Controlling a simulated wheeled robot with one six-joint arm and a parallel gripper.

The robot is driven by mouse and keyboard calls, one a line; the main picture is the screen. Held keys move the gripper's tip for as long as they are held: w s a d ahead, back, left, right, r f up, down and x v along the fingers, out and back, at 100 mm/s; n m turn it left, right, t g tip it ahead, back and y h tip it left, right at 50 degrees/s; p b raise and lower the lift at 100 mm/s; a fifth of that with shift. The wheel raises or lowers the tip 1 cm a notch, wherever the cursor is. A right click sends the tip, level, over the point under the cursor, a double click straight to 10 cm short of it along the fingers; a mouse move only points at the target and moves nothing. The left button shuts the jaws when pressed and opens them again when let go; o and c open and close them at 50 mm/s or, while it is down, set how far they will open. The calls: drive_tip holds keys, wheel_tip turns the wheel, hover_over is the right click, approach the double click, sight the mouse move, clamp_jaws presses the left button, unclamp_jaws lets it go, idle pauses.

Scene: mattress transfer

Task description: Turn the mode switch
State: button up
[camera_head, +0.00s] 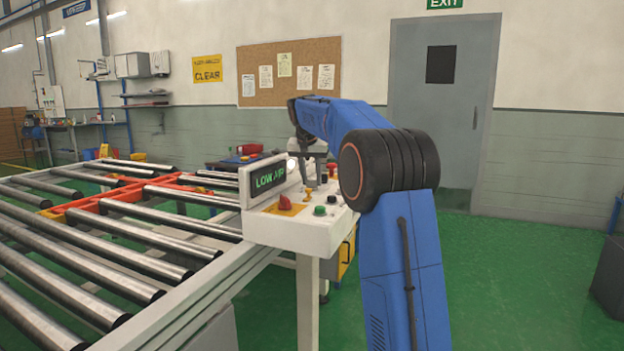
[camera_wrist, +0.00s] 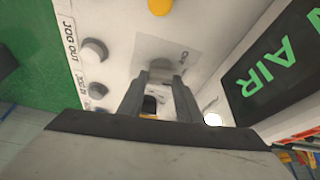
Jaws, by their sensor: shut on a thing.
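The white control console (camera_head: 300,228) stands at the end of the roller conveyor, with a green "LOW AIR" display (camera_head: 269,178). My gripper (camera_head: 312,183) reaches down over the console's sloped top from behind. In the wrist view, my gripper (camera_wrist: 160,78) has its two fingers close together on a small grey knob (camera_wrist: 160,65), which looks like the mode switch. The knob sits on a pale grey label plate (camera_wrist: 188,48) whose lettering I cannot read fully. The fingers hide much of the knob, so its pointing direction cannot be told.
On the console are a red knob (camera_head: 286,203) on a yellow plate, a green button (camera_head: 320,210) and a black button (camera_head: 332,200).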

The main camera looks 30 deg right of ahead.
drive_tip(key=shift+m+g, duration=0.3)
drive_tip(key=shift+m, duration=0.5)
drive_tip(key=o, duration=1)
drive_tip(key=shift+o, duration=0.2)
drive_tip(key=v, duration=1.7)
drive_tip(key=shift+a, duration=0.35)
drive_tip(key=shift+r, duration=0.15)
